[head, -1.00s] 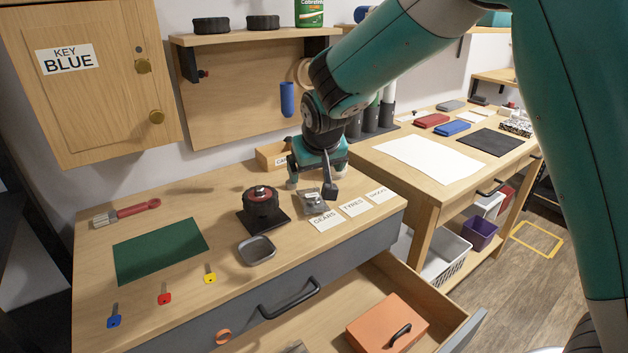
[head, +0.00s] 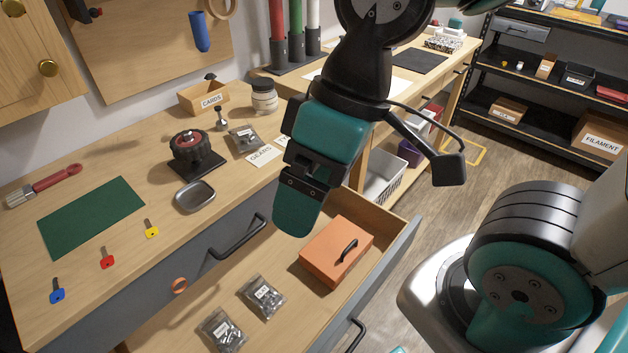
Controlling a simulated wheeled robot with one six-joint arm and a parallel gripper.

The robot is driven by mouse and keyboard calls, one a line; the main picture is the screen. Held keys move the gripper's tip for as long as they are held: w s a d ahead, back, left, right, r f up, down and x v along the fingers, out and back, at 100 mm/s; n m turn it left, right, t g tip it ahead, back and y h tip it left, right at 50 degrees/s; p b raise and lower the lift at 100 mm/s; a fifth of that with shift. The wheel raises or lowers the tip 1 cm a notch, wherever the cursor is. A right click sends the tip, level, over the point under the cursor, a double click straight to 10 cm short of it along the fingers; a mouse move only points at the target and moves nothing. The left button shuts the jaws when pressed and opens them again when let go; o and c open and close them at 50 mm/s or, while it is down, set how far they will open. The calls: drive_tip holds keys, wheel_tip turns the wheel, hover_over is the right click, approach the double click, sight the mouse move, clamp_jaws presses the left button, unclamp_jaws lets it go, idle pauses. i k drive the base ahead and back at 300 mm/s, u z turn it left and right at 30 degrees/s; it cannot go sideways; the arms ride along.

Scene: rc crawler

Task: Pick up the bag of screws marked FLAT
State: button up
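Two clear bags of dark screws lie in the open drawer (head: 213,283). One bag (head: 262,297) lies farther back, and the other bag (head: 222,332) is nearer and to the left. Each has a small white label, too small to read, so I cannot tell which is marked FLAT. My gripper (head: 298,205) hangs above the drawer, up and right of both bags and apart from them. It is seen side-on, with one teal finger covering the other, so its opening is hidden. I see nothing held in it.
An orange box (head: 322,262) with a black handle sits in the drawer, right of the bags. Another clear bag (head: 244,138) lies on the bench beside the GEARS card (head: 264,155). A grey dish (head: 194,196) sits near the bench's front edge.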

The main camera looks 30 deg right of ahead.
sight(266, 298)
drive_tip(key=z, duration=2.35)
drive_tip(key=k, duration=1.85)
drive_tip(key=u, duration=2.3)
drive_tip(key=i, duration=0.5)
drive_tip(key=z, duration=0.1)
